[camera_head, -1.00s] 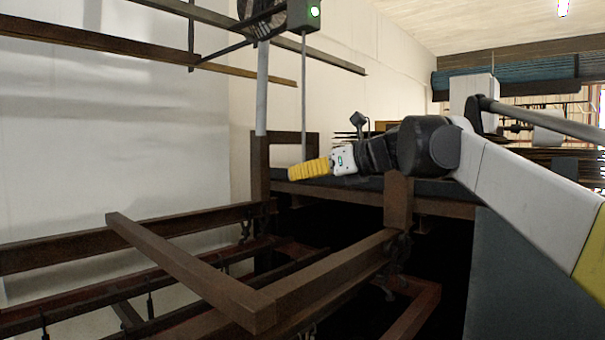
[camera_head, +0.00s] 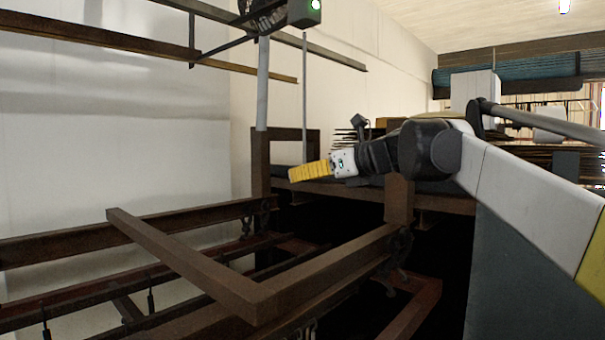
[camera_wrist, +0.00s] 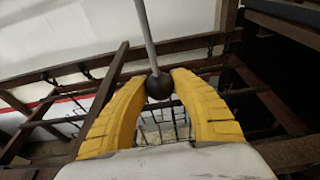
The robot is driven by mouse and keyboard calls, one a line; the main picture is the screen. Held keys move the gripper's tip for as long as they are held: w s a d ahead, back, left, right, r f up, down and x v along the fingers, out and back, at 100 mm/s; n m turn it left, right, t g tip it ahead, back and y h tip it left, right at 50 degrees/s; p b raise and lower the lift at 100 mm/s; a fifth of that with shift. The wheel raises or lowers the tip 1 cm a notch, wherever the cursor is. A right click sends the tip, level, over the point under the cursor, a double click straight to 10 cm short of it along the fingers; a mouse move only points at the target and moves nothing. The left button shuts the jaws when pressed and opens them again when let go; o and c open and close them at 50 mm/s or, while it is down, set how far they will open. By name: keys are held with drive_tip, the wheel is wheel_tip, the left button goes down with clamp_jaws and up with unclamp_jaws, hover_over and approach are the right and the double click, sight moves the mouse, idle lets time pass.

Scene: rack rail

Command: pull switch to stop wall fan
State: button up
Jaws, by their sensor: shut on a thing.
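The wall fan (camera_head: 262,14) shows at the top of the head view, partly cut off by the frame edge. Beside it is a dark switch box (camera_head: 304,12) with a lit green light. A thin grey pull cord (camera_head: 304,90) hangs straight down from the box to my gripper (camera_head: 300,173). In the wrist view the cord (camera_wrist: 147,35) ends in a dark round ball (camera_wrist: 159,86). The yellow fingers of my gripper (camera_wrist: 159,88) are shut on this ball, one on each side. In the head view the ball is hidden by the fingers.
Brown steel rack beams (camera_head: 190,262) fill the lower left and middle. A rack post (camera_head: 398,200) stands close below my wrist. A vertical grey pipe (camera_head: 263,85) stands left of the cord. The pale wall (camera_head: 110,120) is behind.

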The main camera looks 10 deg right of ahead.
drive_tip(key=shift+r+p, duration=0.9)
drive_tip(key=shift+r, duration=0.05)
drive_tip(key=o, duration=1.3)
